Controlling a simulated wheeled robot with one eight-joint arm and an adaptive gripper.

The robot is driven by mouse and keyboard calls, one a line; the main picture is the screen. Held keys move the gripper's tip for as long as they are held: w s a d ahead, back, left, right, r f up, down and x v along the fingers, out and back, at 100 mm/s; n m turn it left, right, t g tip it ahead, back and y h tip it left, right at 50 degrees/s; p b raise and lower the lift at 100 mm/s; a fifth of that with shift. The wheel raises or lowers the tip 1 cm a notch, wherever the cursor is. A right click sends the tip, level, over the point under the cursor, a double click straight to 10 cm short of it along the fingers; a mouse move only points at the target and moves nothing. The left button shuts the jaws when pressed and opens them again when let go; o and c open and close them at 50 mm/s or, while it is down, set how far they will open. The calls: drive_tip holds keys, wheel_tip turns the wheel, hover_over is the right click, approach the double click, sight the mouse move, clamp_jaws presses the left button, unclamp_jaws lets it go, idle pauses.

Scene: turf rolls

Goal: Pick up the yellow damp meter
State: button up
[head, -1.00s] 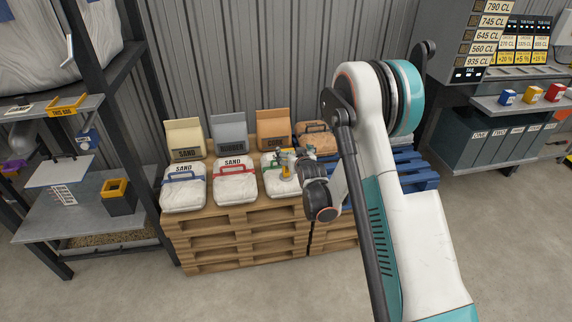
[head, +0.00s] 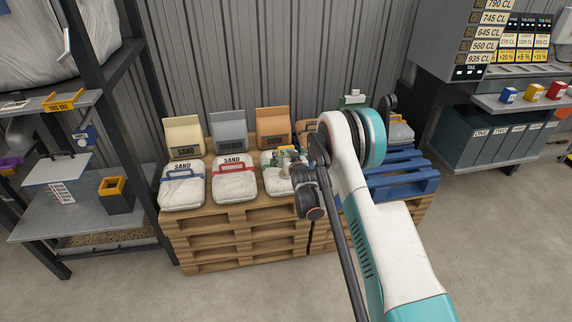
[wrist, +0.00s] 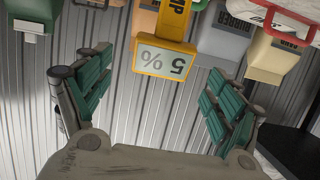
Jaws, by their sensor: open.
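The yellow damp meter (wrist: 178,30) shows upside down at the top middle of the wrist view, with a grey display reading 5 %. In the head view its display (head: 287,153) shows small above a white bag (head: 270,181), partly hidden by my wrist. My gripper (wrist: 160,72) is open, its green-padded fingers to either side of the meter in the wrist view. A gap shows on both sides and no finger appears to touch it. How deep the meter sits between the fingers is hard to tell.
Sand bags with blue (head: 183,187) and red (head: 234,182) handles lie on the pallet stack (head: 235,235). Paper bags marked rubber (head: 229,135) and cork (head: 273,130) stand behind. A corrugated wall (head: 260,60) closes the back. A blue pallet (head: 402,180) stands right.

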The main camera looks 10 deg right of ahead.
sight(286, 150)
drive_tip(key=b+x, duration=0.2)
drive_tip(key=x, duration=0.3)
drive_tip(key=shift+s+a+b, duration=0.1)
drive_tip(key=shift+a+b, duration=0.05)
drive_tip(key=shift+b, duration=0.15)
drive_tip(key=shift+w, duration=0.3)
drive_tip(key=shift+c, duration=0.6)
drive_tip(key=shift+r, duration=0.1)
drive_tip(key=c, duration=1.8)
